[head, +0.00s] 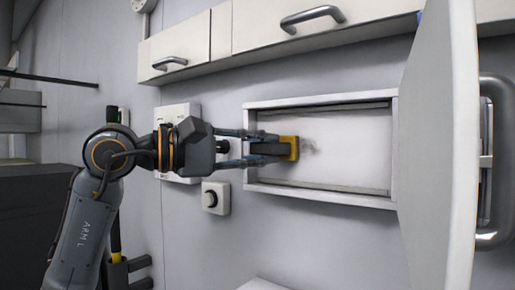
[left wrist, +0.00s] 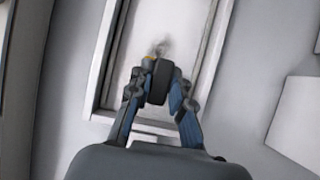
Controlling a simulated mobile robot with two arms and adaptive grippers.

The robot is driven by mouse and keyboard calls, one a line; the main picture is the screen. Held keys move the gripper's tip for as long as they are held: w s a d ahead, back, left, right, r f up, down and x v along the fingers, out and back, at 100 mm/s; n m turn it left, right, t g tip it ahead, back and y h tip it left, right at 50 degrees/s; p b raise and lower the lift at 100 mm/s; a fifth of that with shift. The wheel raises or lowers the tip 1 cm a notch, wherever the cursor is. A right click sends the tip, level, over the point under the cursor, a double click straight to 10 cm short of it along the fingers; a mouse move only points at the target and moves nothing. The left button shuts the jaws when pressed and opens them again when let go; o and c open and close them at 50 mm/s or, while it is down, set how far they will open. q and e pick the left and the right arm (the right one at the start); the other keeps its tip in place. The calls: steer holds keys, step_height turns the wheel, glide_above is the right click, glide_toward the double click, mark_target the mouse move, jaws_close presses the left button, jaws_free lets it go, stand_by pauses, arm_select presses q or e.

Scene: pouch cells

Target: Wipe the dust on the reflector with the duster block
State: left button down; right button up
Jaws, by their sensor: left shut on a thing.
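The reflector (head: 350,150) is a pale panel set inside a white open box frame on the wall; it also shows in the left wrist view (left wrist: 176,22). A grey smudge of dust (head: 309,145) lies on it, just right of the duster block; the dust shows in the left wrist view too (left wrist: 161,47). My left gripper (head: 268,147) is shut on the duster block (head: 290,148), which has a dark body and a yellow pad. The pad is at the left part of the reflector; I cannot tell whether it touches. My right gripper is not in view.
An open white door (head: 440,150) stands at the right of the box frame. White drawers with grey handles (head: 312,17) run above. A round knob (head: 210,198) and a white wall panel (head: 178,116) are at the left, close to my left arm.

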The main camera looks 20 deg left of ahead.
arm_select(q)
steer(key=s+d+b, duration=0.1)
steer(key=s+d, duration=0.2)
steer(key=d, duration=0.7)
steer(key=shift+s, duration=0.25)
stand_by(0.5)
